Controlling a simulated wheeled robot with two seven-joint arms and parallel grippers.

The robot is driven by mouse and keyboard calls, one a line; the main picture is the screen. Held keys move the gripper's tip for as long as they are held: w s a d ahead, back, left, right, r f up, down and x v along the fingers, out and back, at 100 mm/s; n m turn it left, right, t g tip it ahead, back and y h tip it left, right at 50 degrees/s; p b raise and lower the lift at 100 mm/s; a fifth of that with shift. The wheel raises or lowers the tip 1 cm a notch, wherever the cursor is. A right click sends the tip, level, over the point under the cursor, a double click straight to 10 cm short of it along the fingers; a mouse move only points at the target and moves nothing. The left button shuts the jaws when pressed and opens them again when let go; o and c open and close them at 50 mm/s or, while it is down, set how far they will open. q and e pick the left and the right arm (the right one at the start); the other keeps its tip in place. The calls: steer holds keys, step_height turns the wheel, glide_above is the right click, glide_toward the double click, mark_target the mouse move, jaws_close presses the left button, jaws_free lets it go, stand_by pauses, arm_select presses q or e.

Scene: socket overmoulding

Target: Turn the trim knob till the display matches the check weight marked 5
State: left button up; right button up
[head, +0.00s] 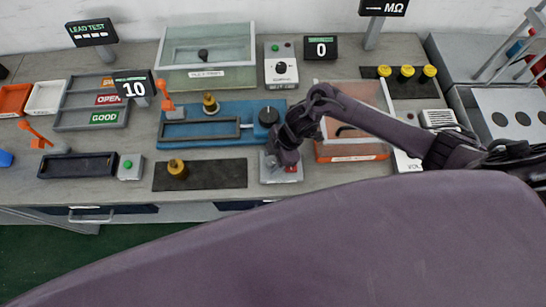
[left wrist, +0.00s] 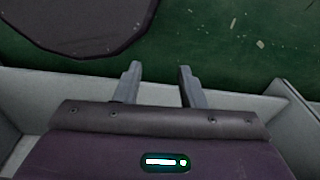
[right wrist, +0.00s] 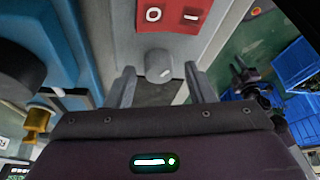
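A small box (head: 267,178) with a red panel is at the front middle of the bench, partly hidden by my right gripper (head: 285,163). In the right wrist view, its grey knob (right wrist: 158,65) lies ahead between the open, empty fingers of the gripper (right wrist: 160,88); contact cannot be told. One display (head: 134,89) reads 10, another display (head: 321,48) reads 0. A brass weight-like piece (head: 177,168) stands on a black mat, another brass piece (head: 210,103) on the blue fixture; no mark 5 is legible.
The blue fixture (head: 190,133) with a black knob (head: 268,116) is close left of my right gripper. An orange-rimmed tray (head: 352,156) is close right. A white dial box (head: 281,75) stands behind. Several yellow-topped pieces (head: 406,73) are at the back right.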

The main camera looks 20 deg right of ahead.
steer(key=shift+w, duration=0.1)
steer(key=c, duration=0.9)
arm_select(q)
steer(key=shift+s+f, duration=0.15)
steer(key=shift+s, duration=0.45)
steer(key=shift+f, duration=0.1)
arm_select(e)
steer(key=n+g+b, duration=0.1)
steer(key=n+b, duration=0.1)
steer(key=n, duration=0.1)
steer(key=shift+w+f, duration=0.1)
steer(key=shift+w, duration=0.1)
arm_select(q)
steer(key=shift+f+b, duration=1)
steer(key=shift+f, duration=0.85)
arm_select(e)
steer(key=shift+n+g, duration=0.5)
steer(key=shift+n, duration=0.8)
arm_select(q)
steer(key=shift+a, duration=0.1)
arm_select(e)
steer(key=o, duration=1)
steer(key=shift+s+h, duration=0.1)
steer(key=shift+h, duration=0.2)
